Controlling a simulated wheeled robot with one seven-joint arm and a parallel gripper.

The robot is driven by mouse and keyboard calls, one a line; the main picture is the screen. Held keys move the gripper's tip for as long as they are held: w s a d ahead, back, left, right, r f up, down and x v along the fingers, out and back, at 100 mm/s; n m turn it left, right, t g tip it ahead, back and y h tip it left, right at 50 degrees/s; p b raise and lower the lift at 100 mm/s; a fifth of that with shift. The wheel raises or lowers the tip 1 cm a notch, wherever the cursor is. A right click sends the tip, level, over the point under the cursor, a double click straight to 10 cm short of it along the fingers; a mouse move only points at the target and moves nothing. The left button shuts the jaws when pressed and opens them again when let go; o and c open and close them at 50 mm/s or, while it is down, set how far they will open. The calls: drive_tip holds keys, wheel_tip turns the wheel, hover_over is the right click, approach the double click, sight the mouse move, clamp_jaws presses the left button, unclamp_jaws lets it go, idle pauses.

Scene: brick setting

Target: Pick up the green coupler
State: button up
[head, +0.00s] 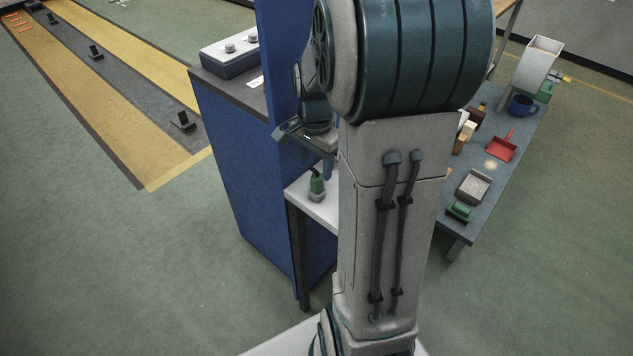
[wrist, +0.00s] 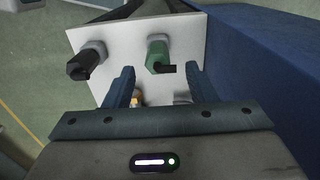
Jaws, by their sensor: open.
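The green coupler (wrist: 157,52) stands on a small white shelf (wrist: 120,40) in the wrist view, with a grey collar at one end and a dark part at the other. It also shows in the head view (head: 317,186), just below my gripper. My gripper (wrist: 160,72) is open, its two blue fingers apart with nothing held between them. The coupler appears in line with the gap, beyond the fingertips. In the head view my arm hides part of the shelf and gripper.
A black coupler with a grey collar (wrist: 86,60) stands left of the green one. Two more items, one with orange (wrist: 137,99), are partly hidden behind my gripper. A blue panel (wrist: 260,65) borders the shelf's right. A side table (head: 484,211) holds a red dustpan (head: 502,147).

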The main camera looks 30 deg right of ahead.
sight(317, 176)
drive_tip(key=shift+s+d+f+p, duration=0.1)
drive_tip(key=shift+f+p, duration=0.1)
drive_tip(key=shift+f, duration=1.3)
drive_tip(key=shift+s+f+p, duration=0.1)
drive_tip(key=shift+f+p, duration=0.1)
drive_tip(key=shift+f, duration=1.3)
drive_tip(key=c, duration=1.1)
